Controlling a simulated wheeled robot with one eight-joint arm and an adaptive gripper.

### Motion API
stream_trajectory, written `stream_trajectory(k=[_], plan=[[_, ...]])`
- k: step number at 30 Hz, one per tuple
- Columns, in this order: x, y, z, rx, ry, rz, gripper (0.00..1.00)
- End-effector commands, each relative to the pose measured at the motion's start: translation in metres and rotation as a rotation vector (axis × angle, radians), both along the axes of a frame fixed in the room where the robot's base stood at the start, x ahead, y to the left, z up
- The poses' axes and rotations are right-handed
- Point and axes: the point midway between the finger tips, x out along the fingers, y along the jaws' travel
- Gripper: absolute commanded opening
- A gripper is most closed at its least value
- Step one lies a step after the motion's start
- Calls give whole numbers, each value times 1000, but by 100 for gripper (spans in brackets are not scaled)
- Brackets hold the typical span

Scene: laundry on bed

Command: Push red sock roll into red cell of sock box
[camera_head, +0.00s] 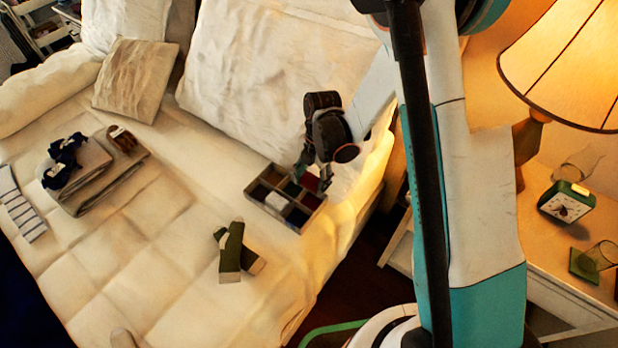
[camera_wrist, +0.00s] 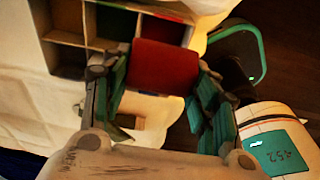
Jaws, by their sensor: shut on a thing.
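The sock box (camera_head: 252,197) is a divided tray on the bed. Its red cell (camera_wrist: 162,29) shows in the wrist view just beyond the red sock roll (camera_wrist: 162,67). My gripper (camera_wrist: 160,85) is shut on the roll, with a teal-padded finger at each side of it. In the head view my gripper (camera_head: 314,180) hangs over the box's far right part and hides some of it. The roll is over or at the box; its height against the rim cannot be told.
A white roll (camera_head: 277,202) lies in another cell. Green socks (camera_head: 231,250) lie crossed on the bed. Folded grey cloths (camera_head: 95,178) and a striped cloth (camera_head: 20,204) lie at left. The bed edge is close right of the box; a nightstand with lamp (camera_head: 570,60) stands beyond.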

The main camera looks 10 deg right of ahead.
Motion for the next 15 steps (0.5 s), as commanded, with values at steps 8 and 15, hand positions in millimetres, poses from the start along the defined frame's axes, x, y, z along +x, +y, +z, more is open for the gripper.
stream_trajectory(k=[8,15], plan=[[0,1,-1,0,0,0,36],[0,1,-19,0,0,0,36]])
